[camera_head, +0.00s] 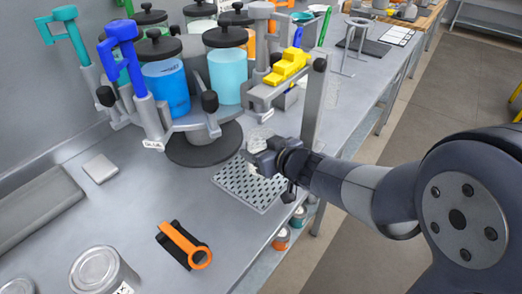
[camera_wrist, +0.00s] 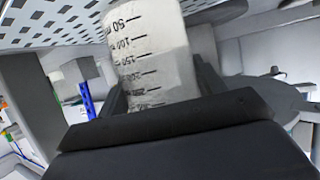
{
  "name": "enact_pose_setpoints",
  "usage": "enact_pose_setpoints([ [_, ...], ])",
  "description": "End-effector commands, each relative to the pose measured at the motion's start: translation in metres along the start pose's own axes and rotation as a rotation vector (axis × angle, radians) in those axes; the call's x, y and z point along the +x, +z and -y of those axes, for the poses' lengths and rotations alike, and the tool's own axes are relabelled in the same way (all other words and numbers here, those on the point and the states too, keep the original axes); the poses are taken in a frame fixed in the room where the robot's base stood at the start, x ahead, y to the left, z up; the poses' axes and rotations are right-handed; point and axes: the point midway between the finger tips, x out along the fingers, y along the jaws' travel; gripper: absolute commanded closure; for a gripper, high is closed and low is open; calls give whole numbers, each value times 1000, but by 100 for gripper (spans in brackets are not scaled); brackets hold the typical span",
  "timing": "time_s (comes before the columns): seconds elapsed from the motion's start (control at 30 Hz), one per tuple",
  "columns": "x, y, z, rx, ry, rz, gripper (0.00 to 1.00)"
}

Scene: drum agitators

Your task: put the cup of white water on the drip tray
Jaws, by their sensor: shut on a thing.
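The cup of white water (camera_head: 259,138) is mostly hidden behind my gripper (camera_head: 262,158) in the head view. In the wrist view the cup (camera_wrist: 152,50) is clear with black volume marks and whitish contents, and it sits between my gripper's fingers (camera_wrist: 165,100). My gripper is shut on it. The drip tray (camera_head: 240,190) is a light grey perforated plate on the bench below my gripper. Its holes (camera_wrist: 45,22) also show at the top left of the wrist view. I cannot tell whether the cup's base touches the tray.
The drum agitator with its blue containers (camera_head: 168,85) and a blue tap handle (camera_head: 122,45) stands behind and left of the tray. A yellow tap (camera_head: 288,66) and a grey post (camera_head: 314,105) are close to my gripper. An orange-and-black tool (camera_head: 185,245) lies in front.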

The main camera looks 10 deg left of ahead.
Motion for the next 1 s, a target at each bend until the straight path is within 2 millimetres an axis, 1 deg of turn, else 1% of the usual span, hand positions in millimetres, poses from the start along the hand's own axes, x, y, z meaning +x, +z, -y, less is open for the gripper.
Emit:
enact_pose_setpoints([
  [0.13,0,-1,0,0,0,-1,62],
  [0.27,1,3,0,0,0,-1,62],
  [0.3,1,3,0,0,0,0,34],
  [0.53,1,2,0,0,0,0,15],
  [0.57,1,2,0,0,0,0,13],
  [0.77,1,2,0,0,0,0,13],
  [0.87,-1,-2,0,0,0,-1,13],
  [0.97,-11,-3,-1,0,2,-1,13],
  [1.0,-18,-4,0,0,2,-1,13],
])
